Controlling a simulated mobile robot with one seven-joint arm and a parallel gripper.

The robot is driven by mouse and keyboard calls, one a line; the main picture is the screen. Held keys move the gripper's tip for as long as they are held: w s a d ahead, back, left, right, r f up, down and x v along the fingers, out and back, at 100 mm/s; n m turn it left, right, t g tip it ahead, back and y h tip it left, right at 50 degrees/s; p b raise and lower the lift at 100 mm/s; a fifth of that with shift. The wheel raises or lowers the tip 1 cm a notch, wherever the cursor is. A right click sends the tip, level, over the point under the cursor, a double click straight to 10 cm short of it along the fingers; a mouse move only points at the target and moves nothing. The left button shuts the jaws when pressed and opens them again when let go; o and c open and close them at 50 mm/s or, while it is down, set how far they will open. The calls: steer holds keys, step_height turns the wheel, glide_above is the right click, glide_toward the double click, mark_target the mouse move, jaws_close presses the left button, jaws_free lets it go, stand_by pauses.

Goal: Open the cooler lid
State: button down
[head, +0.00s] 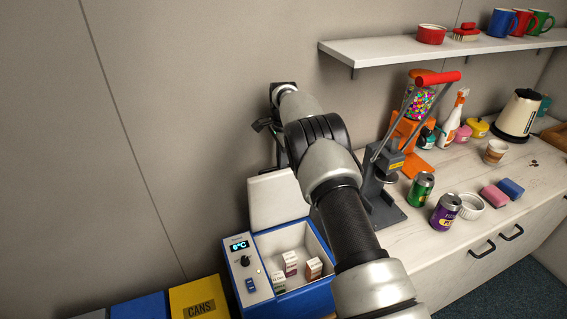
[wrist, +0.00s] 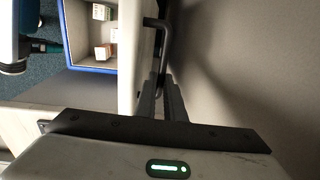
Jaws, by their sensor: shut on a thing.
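The cooler (head: 325,238) is a blue box with a white inner rim, low in the head view. Its white lid (head: 277,199) stands raised at the back, so the inside is exposed. In the wrist view the lid shows edge-on (wrist: 129,55), with a dark bar handle (wrist: 162,45) on its outer side. My gripper (wrist: 163,82) is shut on the lid handle; the exact contact is dark and hard to see. In the head view my arm hides most of the gripper.
Small cartons (head: 290,263) stand inside the cooler. A control panel with a display (head: 240,246) is on its left. A yellow CANS bin (head: 199,299) is at lower left. The counter at right holds a press (head: 385,180), cans (head: 445,211) and a kettle (head: 519,114); a shelf (head: 400,49) hangs above.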

steer(key=shift+s+a+f, duration=0.1)
steer(key=shift+s+f, duration=0.15)
steer(key=shift+f, duration=0.35)
steer(key=c, duration=2)
jaws_free()
steer(key=shift+o, duration=0.8)
steer(key=shift+w, duration=0.15)
steer(key=shift+w+r, duration=0.1)
steer(key=shift+r, duration=0.25)
step_height(320, 180, up, 17)
steer(key=s+p, duration=0.1)
steer(key=shift+d+p, duration=0.25)
steer(key=shift+p, duration=0.05)
steer(key=shift+s, duration=0.15)
